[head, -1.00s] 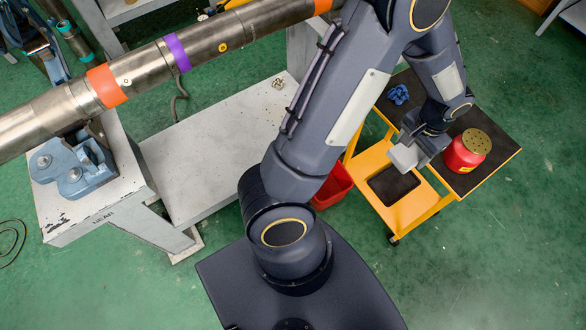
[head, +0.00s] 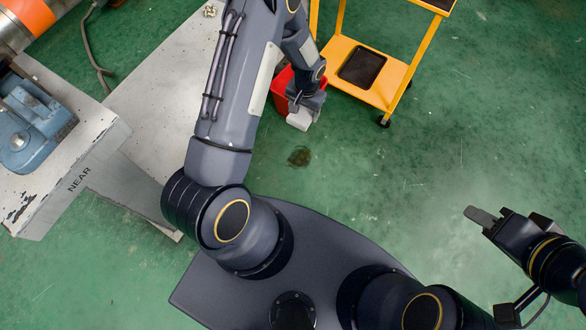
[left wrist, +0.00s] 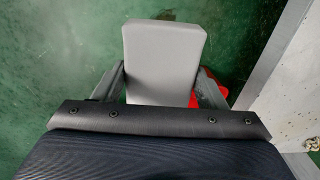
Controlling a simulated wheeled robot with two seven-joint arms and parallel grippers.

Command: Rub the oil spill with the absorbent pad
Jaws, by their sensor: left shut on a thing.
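The absorbent pad is a pale grey-white block (head: 299,119), also large in the left wrist view (left wrist: 163,62). My left gripper (head: 305,106) is shut on it, with a finger on each side in the left wrist view (left wrist: 163,90). The oil spill (head: 299,156) is a small dark brown patch on the green floor. The pad is above and apart from the spill in the head picture; its height over the floor is unclear. The spill is not distinguishable in the left wrist view.
A red bin (head: 282,92) stands close behind my left gripper. A yellow cart (head: 381,72) with a dark lower mat stands beyond it. Open green floor lies right of the spill.

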